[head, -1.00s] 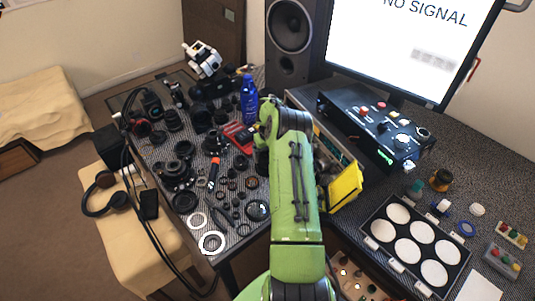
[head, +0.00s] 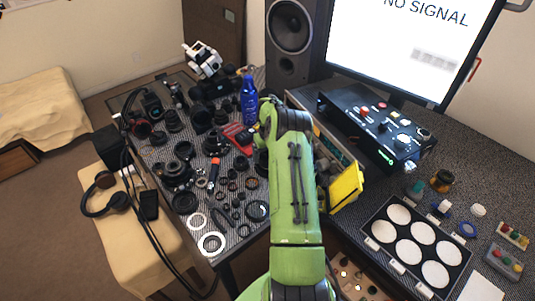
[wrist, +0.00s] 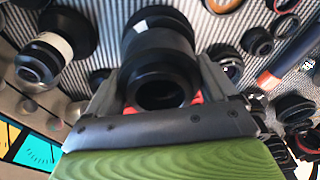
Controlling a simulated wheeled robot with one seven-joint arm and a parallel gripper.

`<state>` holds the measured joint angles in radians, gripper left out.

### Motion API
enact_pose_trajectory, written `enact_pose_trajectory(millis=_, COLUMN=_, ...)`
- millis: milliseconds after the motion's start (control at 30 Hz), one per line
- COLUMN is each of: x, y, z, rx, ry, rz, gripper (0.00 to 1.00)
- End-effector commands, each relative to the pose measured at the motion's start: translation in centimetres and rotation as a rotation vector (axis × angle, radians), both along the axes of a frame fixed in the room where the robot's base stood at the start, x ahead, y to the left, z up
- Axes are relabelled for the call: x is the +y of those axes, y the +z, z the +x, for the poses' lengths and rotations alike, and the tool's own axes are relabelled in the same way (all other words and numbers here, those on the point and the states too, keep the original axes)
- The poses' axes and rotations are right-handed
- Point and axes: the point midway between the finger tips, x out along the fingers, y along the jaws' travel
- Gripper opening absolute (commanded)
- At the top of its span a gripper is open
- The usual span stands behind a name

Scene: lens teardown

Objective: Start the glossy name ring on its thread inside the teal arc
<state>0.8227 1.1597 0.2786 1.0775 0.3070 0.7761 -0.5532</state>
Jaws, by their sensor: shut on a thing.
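My gripper (wrist: 160,92) is in the wrist view, with a grey finger on each side of a black round part (wrist: 160,62). It is shut on this part, which has a dark open bore facing the camera. I cannot tell whether this is the glossy name ring alone or a longer lens piece, nor whether it touches anything beyond. No lettering is readable on it. A teal patch with yellow edging (wrist: 35,150) shows at the lower left of the wrist view; I cannot tell whether it is the teal arc. In the head view my green arm hides the gripper.
Black lens parts and rings crowd the ribbed mat (head: 228,238). A lens with a pale band (wrist: 45,58) lies left of my gripper. A blue bottle (head: 249,100), red tool (head: 238,138) and yellow-framed item (head: 346,187) stand near the arm. A tray of white discs (head: 378,218) lies right.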

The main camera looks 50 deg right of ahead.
Motion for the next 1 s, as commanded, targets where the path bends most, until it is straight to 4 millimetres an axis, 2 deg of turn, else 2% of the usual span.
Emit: enact_pose_trajectory(millis=1000, x=0.0, y=-0.71, z=0.01, rx=0.0, ry=0.0, rz=0.0, gripper=0.51)
